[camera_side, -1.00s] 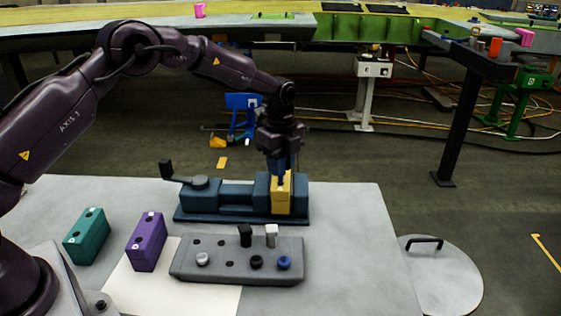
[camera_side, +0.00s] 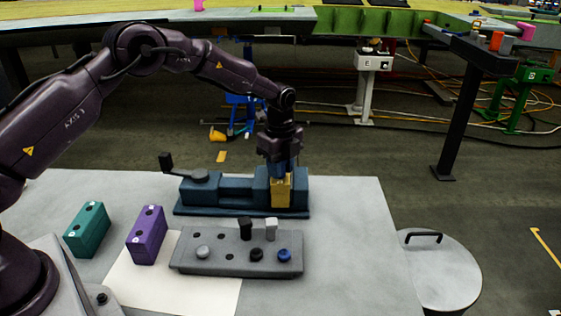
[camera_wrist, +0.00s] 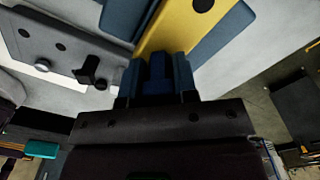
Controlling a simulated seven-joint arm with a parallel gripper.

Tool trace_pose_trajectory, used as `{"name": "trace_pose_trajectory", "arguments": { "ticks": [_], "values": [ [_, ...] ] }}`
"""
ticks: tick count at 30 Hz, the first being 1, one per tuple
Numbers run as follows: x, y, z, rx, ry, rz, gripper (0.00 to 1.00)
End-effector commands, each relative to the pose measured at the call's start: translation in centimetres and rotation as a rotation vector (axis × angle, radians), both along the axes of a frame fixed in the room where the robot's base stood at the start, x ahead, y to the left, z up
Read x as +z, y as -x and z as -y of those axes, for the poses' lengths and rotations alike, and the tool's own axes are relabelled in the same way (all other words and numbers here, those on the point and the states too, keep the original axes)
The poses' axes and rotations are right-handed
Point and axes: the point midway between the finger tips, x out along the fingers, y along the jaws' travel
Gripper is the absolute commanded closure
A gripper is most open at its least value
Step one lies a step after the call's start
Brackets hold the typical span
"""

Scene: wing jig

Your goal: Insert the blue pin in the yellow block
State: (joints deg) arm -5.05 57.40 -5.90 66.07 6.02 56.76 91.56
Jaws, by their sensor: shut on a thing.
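The yellow block (camera_side: 281,193) stands clamped in the dark blue vise (camera_side: 234,191); its top also shows in the wrist view (camera_wrist: 176,27), with a dark hole (camera_wrist: 202,5) at the far end. My gripper (camera_side: 284,171) points straight down right over the block's top, its fingertips very close to it. In the wrist view my gripper (camera_wrist: 157,72) is shut on a dark blue piece, the blue pin (camera_wrist: 157,68), at the block's near end. The fingers hide the pin's lower end, so I cannot tell how deep it sits.
A grey rack (camera_side: 212,262) in front holds several pins, including another blue one (camera_side: 284,255). A purple block (camera_side: 147,236) and a teal block (camera_side: 87,230) stand left. The table's right side is clear.

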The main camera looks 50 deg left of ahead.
Motion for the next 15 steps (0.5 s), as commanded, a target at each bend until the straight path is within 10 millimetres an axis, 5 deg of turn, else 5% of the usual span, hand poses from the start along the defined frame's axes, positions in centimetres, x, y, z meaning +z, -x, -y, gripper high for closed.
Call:
{"name": "trace_pose_trajectory", "arguments": {
  "ticks": [8, 9, 12, 15],
  "values": [
    [-0.19, 0.00, 0.00, 0.000, 0.000, 0.001, 0.97],
    [-0.18, -0.01, 0.00, 0.000, 0.000, 0.001, 0.66],
    [-0.17, -0.01, 0.00, 0.000, 0.000, 0.001, 0.43],
    [-0.17, -0.01, 0.00, 0.000, 0.000, 0.001, 0.43]
  ]
}}
